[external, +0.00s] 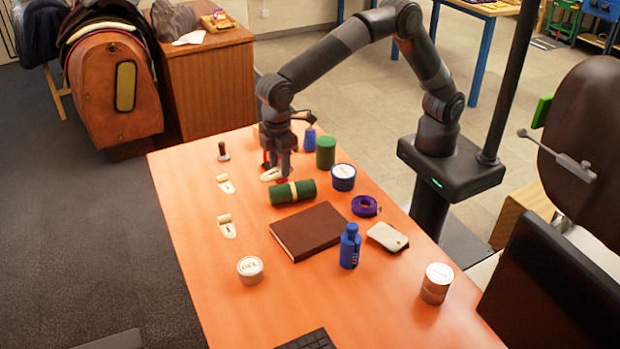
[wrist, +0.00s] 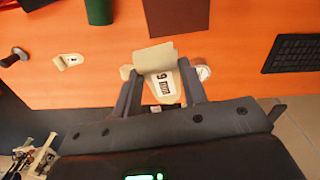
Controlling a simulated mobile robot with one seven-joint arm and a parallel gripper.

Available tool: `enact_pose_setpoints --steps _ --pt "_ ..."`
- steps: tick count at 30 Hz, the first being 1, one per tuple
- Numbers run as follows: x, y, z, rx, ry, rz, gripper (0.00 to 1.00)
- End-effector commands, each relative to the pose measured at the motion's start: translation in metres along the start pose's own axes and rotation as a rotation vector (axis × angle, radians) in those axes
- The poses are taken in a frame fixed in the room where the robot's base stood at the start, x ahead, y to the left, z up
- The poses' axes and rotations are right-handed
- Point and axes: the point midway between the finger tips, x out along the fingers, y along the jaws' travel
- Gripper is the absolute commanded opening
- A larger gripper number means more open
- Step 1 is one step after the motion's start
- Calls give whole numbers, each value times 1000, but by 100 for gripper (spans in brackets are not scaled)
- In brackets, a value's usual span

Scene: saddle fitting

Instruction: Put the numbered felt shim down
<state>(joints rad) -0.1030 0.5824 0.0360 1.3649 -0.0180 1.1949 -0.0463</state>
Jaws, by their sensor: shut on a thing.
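My gripper (wrist: 160,78) is shut on a cream felt shim (wrist: 158,55), with one finger on each side of it. The shim bears a white label with a dark digit, 6 or 9, and has a rolled or raised end. In the external view my gripper (external: 274,171) points down over the far part of the orange table, and the held shim (external: 269,174) shows partly behind it. I cannot tell its exact height above the table. Two similar shims, an upper one (external: 225,184) and a lower one (external: 227,228), lie along the table's left side.
A green roll (external: 293,192) and a brown book (external: 310,231) lie nearby. A green cylinder (external: 326,152), blue tin (external: 343,177), purple tape (external: 365,206) and blue bottle (external: 350,246) stand to the right. A small dark-handled object (external: 223,152) stands left.

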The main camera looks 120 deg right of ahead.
Motion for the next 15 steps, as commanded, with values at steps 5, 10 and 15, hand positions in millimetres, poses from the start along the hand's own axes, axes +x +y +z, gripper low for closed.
enact_pose_setpoints --steps 5,10,15 --pt "0 76 18 32 0 -2 17" --pt "-1 148 45 54 0 -3 17" --pt "-2 215 79 76 2 -4 17"
